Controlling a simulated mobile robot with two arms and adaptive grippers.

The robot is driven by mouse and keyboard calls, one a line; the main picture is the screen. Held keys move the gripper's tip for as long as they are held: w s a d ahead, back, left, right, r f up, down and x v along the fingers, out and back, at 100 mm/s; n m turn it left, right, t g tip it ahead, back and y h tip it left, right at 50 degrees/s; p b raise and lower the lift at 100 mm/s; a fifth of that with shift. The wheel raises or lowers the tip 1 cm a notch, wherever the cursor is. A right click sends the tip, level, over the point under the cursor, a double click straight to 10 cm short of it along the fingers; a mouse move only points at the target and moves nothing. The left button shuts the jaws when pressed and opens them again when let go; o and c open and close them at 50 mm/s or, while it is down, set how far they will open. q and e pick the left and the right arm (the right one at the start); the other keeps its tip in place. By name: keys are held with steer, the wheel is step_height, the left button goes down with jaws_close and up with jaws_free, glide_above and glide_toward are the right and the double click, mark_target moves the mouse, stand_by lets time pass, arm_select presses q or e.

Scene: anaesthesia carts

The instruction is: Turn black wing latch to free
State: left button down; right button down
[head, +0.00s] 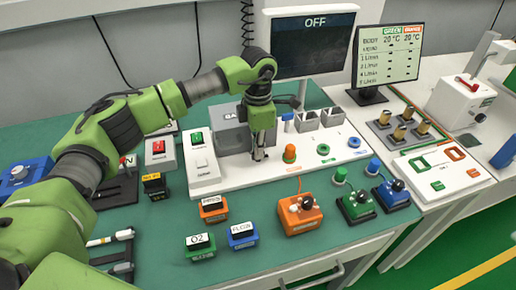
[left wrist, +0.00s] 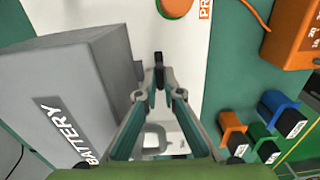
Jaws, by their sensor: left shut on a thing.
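The black wing latch (left wrist: 159,68) is a small dark piece between my left fingertips, beside the grey battery box (left wrist: 60,95) in the left wrist view. My left gripper (left wrist: 159,80) points down and is shut on the latch. In the head view my left gripper (head: 260,154) is just right of the battery box (head: 236,138), over the white panel (head: 234,178). The latch is too small and too covered there to make out its angle. My right gripper is not in view.
An orange knob (head: 289,153) stands on the panel close to the right of the gripper. Orange (head: 300,213), green (head: 356,206) and blue (head: 391,193) devices sit in front. A monitor (head: 314,42) reading OFF stands behind. The green worktop front-left (head: 160,225) has some free room.

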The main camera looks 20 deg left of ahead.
arm_select(q)
steer(key=c, duration=2.2)
jaws_free()
steer(key=shift+r, duration=0.1)
